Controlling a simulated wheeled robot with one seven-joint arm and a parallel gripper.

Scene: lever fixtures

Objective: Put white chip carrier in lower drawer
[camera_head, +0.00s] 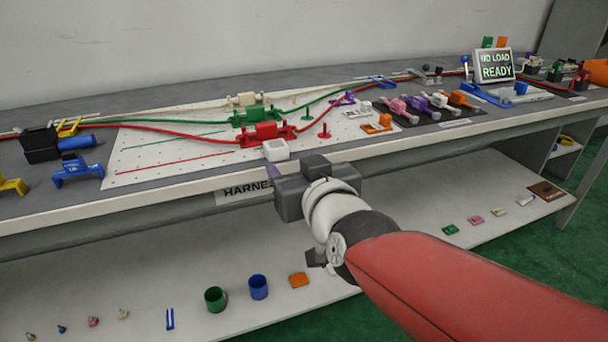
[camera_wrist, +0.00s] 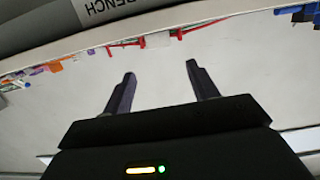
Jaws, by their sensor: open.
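I cannot tell for certain which piece is the white chip carrier. Small pale pieces, one of them whitish (camera_head: 525,200), lie at the right of the lower shelf. A white block (camera_head: 276,150) sits at the bench's front edge, just beyond my gripper (camera_head: 292,172). In the wrist view my gripper (camera_wrist: 160,70) is open, with nothing between its two dark fingers. The white block shows small and blurred beyond the fingertips there (camera_wrist: 158,39). No lower drawer is clearly visible in either view.
The bench top (camera_head: 140,192) holds a harness board with red and green cables, clamps and coloured fixtures. The lower shelf (camera_head: 390,240) holds a green cup (camera_head: 215,299), a blue cup (camera_head: 258,287) and an orange tile (camera_head: 299,280). Its middle is mostly clear.

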